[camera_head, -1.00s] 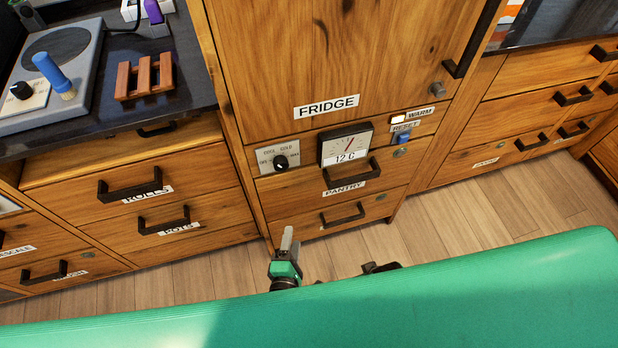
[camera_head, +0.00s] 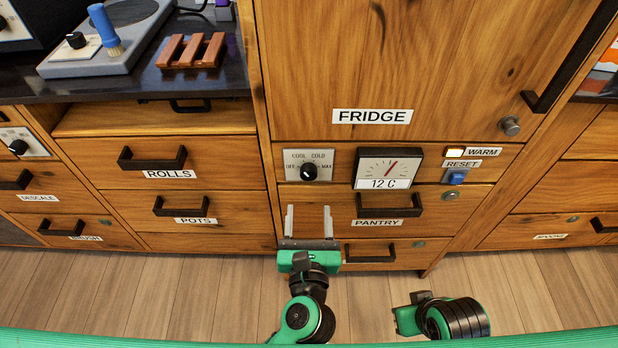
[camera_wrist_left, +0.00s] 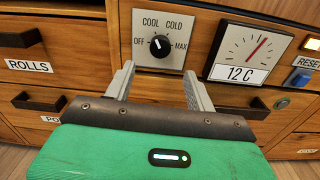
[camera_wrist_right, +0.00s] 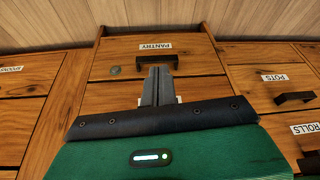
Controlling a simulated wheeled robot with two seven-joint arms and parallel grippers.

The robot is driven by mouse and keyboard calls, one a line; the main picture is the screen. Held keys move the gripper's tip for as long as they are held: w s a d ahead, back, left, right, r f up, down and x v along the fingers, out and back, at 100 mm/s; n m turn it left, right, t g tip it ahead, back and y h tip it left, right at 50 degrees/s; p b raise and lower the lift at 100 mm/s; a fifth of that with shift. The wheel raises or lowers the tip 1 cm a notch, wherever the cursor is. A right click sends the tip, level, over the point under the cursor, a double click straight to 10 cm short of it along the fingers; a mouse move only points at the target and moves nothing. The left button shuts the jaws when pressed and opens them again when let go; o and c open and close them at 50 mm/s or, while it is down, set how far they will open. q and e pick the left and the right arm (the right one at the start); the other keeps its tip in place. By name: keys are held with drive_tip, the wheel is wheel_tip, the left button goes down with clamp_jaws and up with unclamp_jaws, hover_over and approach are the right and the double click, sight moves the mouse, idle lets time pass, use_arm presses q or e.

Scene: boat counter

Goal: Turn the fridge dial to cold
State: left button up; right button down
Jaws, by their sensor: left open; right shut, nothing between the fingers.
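The fridge dial (camera_head: 310,172) is a black knob on a pale plate marked OFF, COOL, COLD and MAX, left of the thermometer. In the left wrist view the dial (camera_wrist_left: 160,46) has a white mark toward its upper left, near COOL; its exact setting is hard to tell. My left gripper (camera_head: 308,212) is open and empty, below the dial and apart from it. In the left wrist view its fingers (camera_wrist_left: 158,80) lie either side below the knob. My right gripper (camera_wrist_right: 158,78) is shut and empty, facing the lower drawers; in the head view its fingers are not clear.
The thermometer (camera_head: 390,167) reads 12 C, beside a lit WARM lamp (camera_head: 455,153) and a blue RESET switch (camera_head: 456,177). The PANTRY drawer handle (camera_head: 389,205) sticks out right of my left gripper. The ROLLS handle (camera_head: 152,158) is at left. Open floor lies below.

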sight(309, 176)
use_arm(q)
drive_tip(key=w, duration=0.9)
drive_tip(key=shift+w, duration=0.35)
use_arm(e)
drive_tip(key=shift+x, duration=0.9)
drive_tip(key=shift+s, duration=0.1)
use_arm(q)
drive_tip(key=shift+c, duration=0.5)
drive_tip(key=c, duration=0.9)
drive_tip(key=shift+p, duration=0.35)
use_arm(e)
drive_tip(key=shift+r, duration=0.1)
